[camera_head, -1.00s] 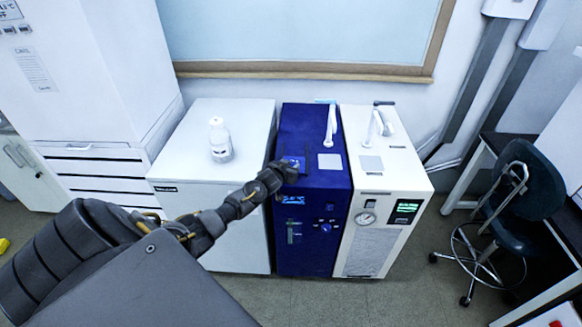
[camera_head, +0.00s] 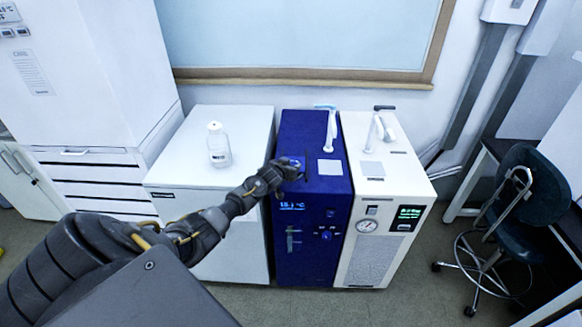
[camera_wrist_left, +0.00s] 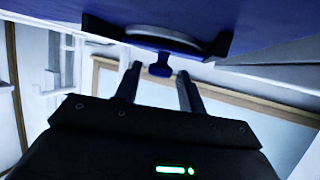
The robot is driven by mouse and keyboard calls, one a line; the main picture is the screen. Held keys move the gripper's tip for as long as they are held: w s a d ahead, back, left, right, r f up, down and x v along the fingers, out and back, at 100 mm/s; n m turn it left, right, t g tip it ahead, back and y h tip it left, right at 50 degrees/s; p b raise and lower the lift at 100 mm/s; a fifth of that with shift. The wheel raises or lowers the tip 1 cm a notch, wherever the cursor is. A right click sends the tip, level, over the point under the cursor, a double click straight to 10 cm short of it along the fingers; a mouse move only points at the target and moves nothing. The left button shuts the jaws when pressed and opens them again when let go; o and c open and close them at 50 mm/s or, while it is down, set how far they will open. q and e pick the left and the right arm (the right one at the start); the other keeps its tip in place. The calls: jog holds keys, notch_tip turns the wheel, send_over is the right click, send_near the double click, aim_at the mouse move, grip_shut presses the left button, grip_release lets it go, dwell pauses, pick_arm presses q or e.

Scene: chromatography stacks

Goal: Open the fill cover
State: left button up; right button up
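The blue unit (camera_head: 312,200) stands between two white units. The fill cover (camera_head: 293,161) is a small blue piece on its top near the front left edge, partly hidden by my left gripper (camera_head: 284,170). In the left wrist view a blue tab (camera_wrist_left: 160,69) sticks out from a dark curved rim (camera_wrist_left: 158,38) under the blue surface. My left gripper (camera_wrist_left: 158,78) is open, with its two fingertips on either side of the tab and visible gaps to it. Whether the cover is lifted at all I cannot tell. My right gripper is not in view.
White arm-like fittings stand on the blue unit (camera_head: 331,130) and the right white unit (camera_head: 374,130). A dark chair (camera_head: 520,195) is at the right. Floor is free in front of the right unit.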

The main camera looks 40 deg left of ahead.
pick_arm(q)
jog(key=shift+o, duration=0.5)
jog(key=shift+s+d+r, duration=0.1)
jog(key=shift+s+r, duration=0.1)
jog(key=shift+s, duration=0.4)
jog(key=v, duration=0.9)
jog(key=shift+s+d+r, duration=0.1)
jog(key=shift+s+r, duration=0.05)
jog(key=shift+s, duration=0.1)
